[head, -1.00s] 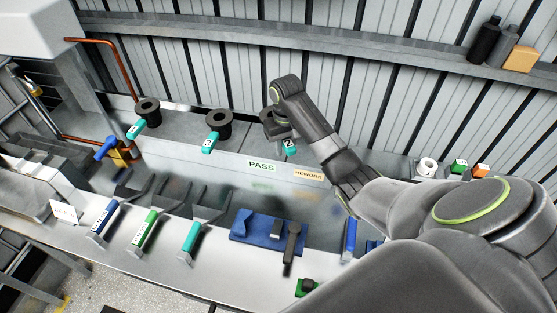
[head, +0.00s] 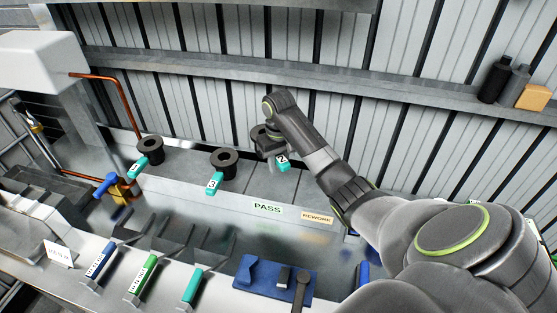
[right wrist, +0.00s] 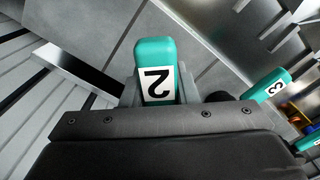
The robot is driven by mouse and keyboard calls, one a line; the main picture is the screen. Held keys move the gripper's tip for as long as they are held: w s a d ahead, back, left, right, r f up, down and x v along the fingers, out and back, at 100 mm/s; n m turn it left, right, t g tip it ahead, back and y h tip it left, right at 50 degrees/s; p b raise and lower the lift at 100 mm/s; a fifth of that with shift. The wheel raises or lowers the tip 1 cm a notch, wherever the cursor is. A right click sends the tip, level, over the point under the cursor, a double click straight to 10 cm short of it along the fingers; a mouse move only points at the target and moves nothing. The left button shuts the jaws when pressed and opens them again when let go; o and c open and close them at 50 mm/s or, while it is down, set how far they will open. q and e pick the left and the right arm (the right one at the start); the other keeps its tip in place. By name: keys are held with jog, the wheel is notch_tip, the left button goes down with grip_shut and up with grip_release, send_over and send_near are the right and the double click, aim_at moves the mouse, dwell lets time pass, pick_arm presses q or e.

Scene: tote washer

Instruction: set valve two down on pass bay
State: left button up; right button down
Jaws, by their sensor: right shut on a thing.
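Valve two, a dark round body (head: 259,135) with a teal handle marked 2 (head: 282,162), is in my right gripper (head: 271,149) near the back of the grey ledge. The gripper is shut on it and partly hides it. In the right wrist view the teal handle with its 2 tag (right wrist: 155,72) stands out past the gripper. I cannot tell whether the valve touches the ledge. The pass bay (head: 250,190) is the bare part of the ledge behind the PASS label (head: 267,208). My left gripper is out of view.
Valve three (head: 223,165) and another teal-handled valve (head: 150,150) stand on the ledge to the left. The REWORK label (head: 317,217) is right of PASS. A ribbed wall rises close behind. A blue fixture (head: 262,272) and several coloured handles lie on the lower counter.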

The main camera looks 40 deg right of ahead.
jog(key=shift+f+b, duration=0.6)
jog(key=shift+f, duration=2.15)
jog(key=shift+s, duration=0.1)
jog(key=shift+a+f, duration=0.1)
jog(key=shift+f, duration=0.05)
jog(key=shift+f, duration=0.25)
jog(key=shift+f, duration=0.1)
jog(key=shift+f, duration=0.65)
jog(key=shift+f, duration=0.15)
